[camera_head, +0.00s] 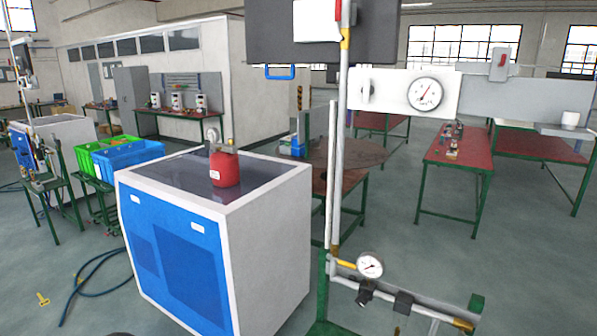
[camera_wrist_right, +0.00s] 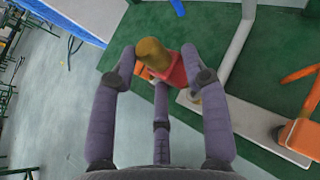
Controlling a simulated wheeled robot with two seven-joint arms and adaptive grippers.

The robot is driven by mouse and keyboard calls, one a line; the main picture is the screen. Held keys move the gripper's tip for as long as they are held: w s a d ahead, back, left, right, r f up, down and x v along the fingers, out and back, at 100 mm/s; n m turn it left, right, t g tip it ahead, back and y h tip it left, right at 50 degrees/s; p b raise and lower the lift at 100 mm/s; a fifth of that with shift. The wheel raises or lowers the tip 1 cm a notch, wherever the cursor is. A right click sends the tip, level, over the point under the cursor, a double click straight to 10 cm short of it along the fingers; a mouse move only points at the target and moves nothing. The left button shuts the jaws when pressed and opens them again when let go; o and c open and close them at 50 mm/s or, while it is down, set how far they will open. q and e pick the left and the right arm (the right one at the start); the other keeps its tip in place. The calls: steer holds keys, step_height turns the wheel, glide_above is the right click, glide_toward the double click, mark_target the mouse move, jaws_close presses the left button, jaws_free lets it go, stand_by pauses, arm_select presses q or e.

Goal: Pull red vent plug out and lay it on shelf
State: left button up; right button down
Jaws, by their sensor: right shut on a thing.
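In the right wrist view, my right gripper (camera_wrist_right: 158,60) is shut on a red plug (camera_wrist_right: 175,71) with a dull yellow end (camera_wrist_right: 153,52). The fingers close around it from both sides, and a third finger is below it. Whether the plug is still seated in a fitting cannot be told. The head view does not clearly show the right gripper or the plug. A small grey ledge (camera_head: 549,129), which may be the shelf, is at the right of the head view with a white cup-like piece (camera_head: 570,118) on it. My left gripper is in neither view.
A pipe stand with an upper gauge (camera_head: 425,94) and a lower gauge (camera_head: 369,265) stands right of centre. A white and blue cabinet (camera_head: 268,225) carries a red canister (camera_head: 225,169). In the wrist view, an orange part (camera_wrist_right: 305,136) lies right of the gripper.

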steer(key=shift+r, duration=0.15)
step_height(320, 180, up, 3)
steer(key=shift+f+p, duration=0.15)
steer(key=shift+p, duration=0.9)
stand_by(0.8)
